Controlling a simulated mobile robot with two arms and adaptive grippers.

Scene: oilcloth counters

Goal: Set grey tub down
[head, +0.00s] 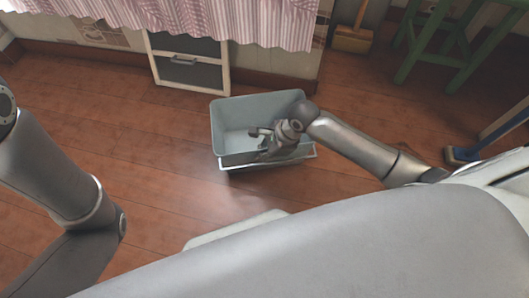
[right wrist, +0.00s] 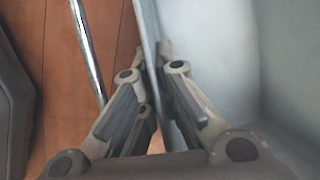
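The grey tub (head: 228,122) is empty and stands upright in the middle of the head view, over the wooden floor. Its metal bail handle (head: 312,152) hangs along the near side. My right gripper (head: 257,140) is at the tub's near wall. In the right wrist view, my right gripper's fingers (right wrist: 155,62) lie on either side of the tub wall (right wrist: 150,25) and close on it. The tub's underside is hidden, so I cannot tell whether it touches the floor. My left arm shows at the left, but its gripper is out of view.
A green stool (head: 440,40) and a broom (head: 352,38) are at the back right. A blue-headed brush (head: 462,154) is at the right. Floor left of the tub is clear.

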